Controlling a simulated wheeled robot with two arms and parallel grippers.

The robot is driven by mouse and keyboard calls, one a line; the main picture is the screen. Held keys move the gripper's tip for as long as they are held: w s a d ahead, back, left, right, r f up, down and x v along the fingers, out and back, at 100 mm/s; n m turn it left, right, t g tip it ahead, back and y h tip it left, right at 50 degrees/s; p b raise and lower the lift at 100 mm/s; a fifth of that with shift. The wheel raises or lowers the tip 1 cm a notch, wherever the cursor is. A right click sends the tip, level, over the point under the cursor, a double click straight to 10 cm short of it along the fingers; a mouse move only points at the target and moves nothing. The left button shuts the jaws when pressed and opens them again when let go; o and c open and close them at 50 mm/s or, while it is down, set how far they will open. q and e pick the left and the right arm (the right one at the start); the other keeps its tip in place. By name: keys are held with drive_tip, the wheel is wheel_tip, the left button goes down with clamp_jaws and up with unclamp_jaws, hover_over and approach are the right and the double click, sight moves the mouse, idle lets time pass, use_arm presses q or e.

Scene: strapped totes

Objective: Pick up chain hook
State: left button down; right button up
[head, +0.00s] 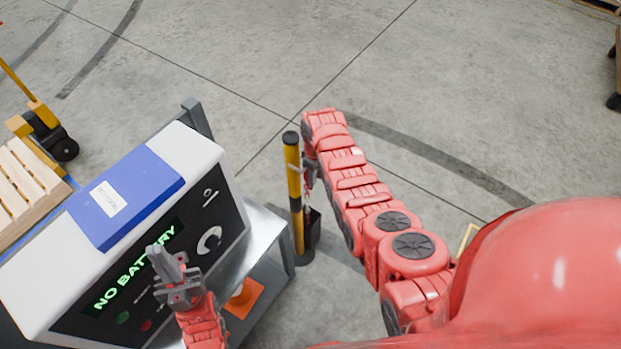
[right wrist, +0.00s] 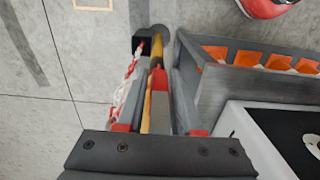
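A yellow-and-black post (head: 293,185) stands on the floor at mid-view in the head view. A small chain (head: 308,203) hangs beside it, above a dark box. In the right wrist view the red-and-white chain (right wrist: 126,92) runs along the left finger. The chain's hook is too small to make out clearly. My right gripper (head: 311,172) is beside the upper post. In the wrist view its fingers (right wrist: 157,92) are apart, with yellow and red parts showing between them; a firm grip is not visible. My left gripper (head: 168,258) is open and empty in front of the display.
A white machine with a "NO BATTERY" display (head: 135,268) and a blue box (head: 150,185) on top stands left of the post. A grey rack with orange parts (right wrist: 262,57) is close to the right gripper. Open floor (head: 440,90) lies behind and right.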

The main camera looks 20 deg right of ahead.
clamp_jaws()
drive_tip(key=shift+r, duration=0.1)
